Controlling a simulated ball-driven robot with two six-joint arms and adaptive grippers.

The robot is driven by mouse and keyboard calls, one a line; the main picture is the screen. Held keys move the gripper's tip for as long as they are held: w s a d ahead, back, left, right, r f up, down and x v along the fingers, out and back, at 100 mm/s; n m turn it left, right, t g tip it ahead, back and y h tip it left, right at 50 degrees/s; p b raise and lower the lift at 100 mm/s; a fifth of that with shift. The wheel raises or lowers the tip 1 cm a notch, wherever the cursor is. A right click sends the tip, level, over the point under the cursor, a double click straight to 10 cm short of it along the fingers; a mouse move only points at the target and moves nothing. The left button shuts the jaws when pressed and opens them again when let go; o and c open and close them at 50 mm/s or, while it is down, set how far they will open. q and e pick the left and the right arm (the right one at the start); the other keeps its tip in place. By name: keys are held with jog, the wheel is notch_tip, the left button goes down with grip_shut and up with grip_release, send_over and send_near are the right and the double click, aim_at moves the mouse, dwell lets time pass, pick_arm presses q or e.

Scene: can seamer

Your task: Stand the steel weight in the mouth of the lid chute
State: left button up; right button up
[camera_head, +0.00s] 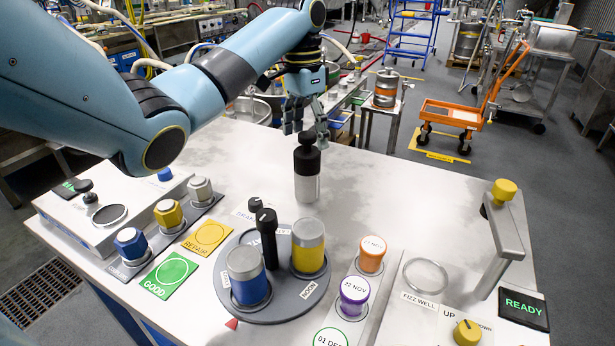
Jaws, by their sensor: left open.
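The steel weight, taken to be the silver cylinder with a black collar and knob (307,178), stands upright on the far part of the white table. My left gripper (306,128) is open, pointing down at the knob. Its fingertips are close to the knob's top; I cannot tell whether they touch it. No part is labelled as the lid chute. A low grey box (135,205) at the left has a dark round opening (109,214) and a small dark knob, but I cannot tell whether it is the chute. My right gripper is not in view.
A grey turntable (300,312) carries blue and yellow cans and a black post. Hex-topped pieces (168,214), GOOD (169,276) and REPAIR pads stand left. Orange and purple capped pieces, a fizz well ring (427,274) and a yellow-knobbed lever (503,235) stand right. The table around the weight is clear.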

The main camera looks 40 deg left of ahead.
aim_at(307, 150)
pick_arm(q)
notch_tip(307, 150, down, 4)
jog(key=shift+d+r, duration=0.1)
grip_shut()
dwell(0.6)
